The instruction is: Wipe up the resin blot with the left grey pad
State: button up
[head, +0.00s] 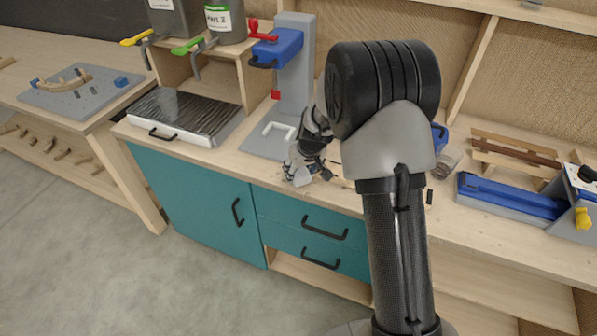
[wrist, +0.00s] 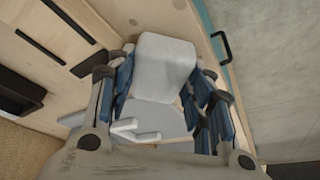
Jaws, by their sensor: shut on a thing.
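My gripper (head: 310,165) is over the front part of the bench, beside the grey base of the blue-headed press. In the wrist view my gripper (wrist: 163,85) is shut on a pale grey pad (wrist: 165,60), with blue finger pads on either side of it. The pad's far end sticks out past the fingers. In the head view the held pad is too small and too covered to make out clearly. I cannot make out the resin blot in either view; my arm hides part of the bench top.
The press (head: 296,70) stands just behind my gripper. A grey ribbed tray (head: 185,115) lies to the left, under a shelf with two canisters. A blue clamp bed (head: 510,197) and wooden slats (head: 510,150) are to the right. Teal drawers (head: 310,225) are below the front edge.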

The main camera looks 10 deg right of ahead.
jog(key=shift+t, duration=0.3)
jog(key=shift+w+d+r, duration=0.35)
jog(key=shift+w+d, duration=0.35)
jog(key=shift+w, duration=0.15)
jog(key=shift+w+d+r, duration=0.35)
jog(key=shift+w+d, duration=0.3)
jog(key=shift+w, duration=0.2)
jog(key=c, duration=0.3)
jog(key=shift+c, duration=0.2)
jog(key=shift+s+a+b, duration=0.6)
jog(key=shift+s+a, duration=0.15)
jog(key=shift+s, duration=0.15)
jog(key=shift+c, duration=0.6)
jog(key=shift+s+a, duration=0.45)
jog(key=shift+s, duration=0.3)
jog(key=shift+s+a, duration=0.2)
jog(key=shift+s, duration=0.25)
jog(key=shift+s+a+f, duration=0.15)
jog(key=shift+s+a, duration=0.2)
jog(key=shift+a, duration=0.05)
jog(key=shift+a+r+p, duration=0.1)
jog(key=shift+r+p, duration=1.7)
jog(key=shift+r, duration=1.15)
